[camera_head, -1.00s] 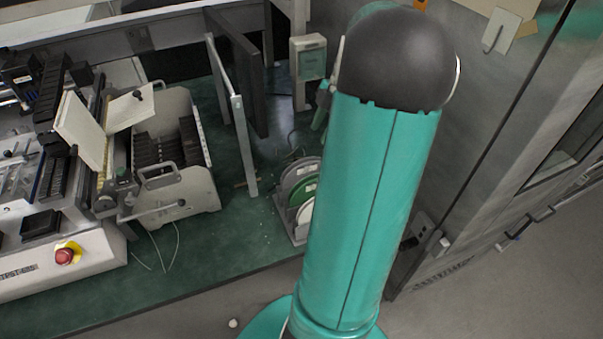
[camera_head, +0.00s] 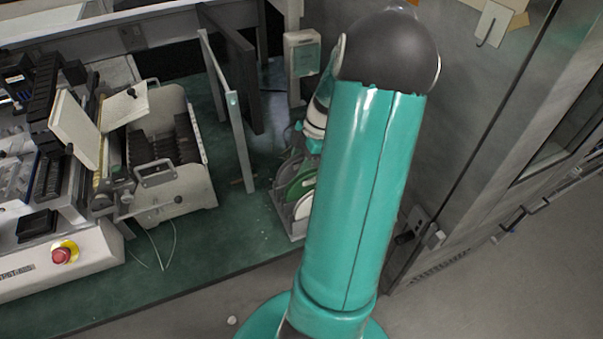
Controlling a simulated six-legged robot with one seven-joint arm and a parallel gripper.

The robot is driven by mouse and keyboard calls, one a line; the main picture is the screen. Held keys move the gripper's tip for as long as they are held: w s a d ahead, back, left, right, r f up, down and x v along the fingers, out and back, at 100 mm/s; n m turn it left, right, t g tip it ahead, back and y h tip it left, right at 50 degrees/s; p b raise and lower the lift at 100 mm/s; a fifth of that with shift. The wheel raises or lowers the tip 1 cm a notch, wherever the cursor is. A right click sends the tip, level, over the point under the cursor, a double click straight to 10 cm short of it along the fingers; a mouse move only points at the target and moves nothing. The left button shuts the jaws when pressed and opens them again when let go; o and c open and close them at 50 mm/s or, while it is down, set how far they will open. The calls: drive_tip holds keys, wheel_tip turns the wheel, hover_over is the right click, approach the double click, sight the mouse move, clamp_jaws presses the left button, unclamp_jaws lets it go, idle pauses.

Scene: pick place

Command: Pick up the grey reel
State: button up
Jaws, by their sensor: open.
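A rack (camera_head: 281,212) of reels stands on the green bench, partly hidden behind my arm. It holds a green reel (camera_head: 299,184) with a pale grey reel (camera_head: 287,171) behind it and another pale, whitish-grey reel (camera_head: 303,207) in front. I cannot tell which of the two is the grey reel of the task. My gripper (camera_head: 307,138) shows only in part, at the left edge of my arm, just above the rack's back end. Its jaws are open, with no reel seen between them; the gap to the reels cannot be judged.
A grey upright panel (camera_head: 228,115) stands left of the rack. A machine with a white slotted box (camera_head: 175,185) and a red button (camera_head: 62,256) fills the left side. A wall-mounted grey box (camera_head: 303,55) is behind. The bench (camera_head: 215,245) is clear in front.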

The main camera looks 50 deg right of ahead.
drive_tip(key=shift+f, duration=0.1)
drive_tip(key=shift+c, duration=0.4)
clamp_jaws()
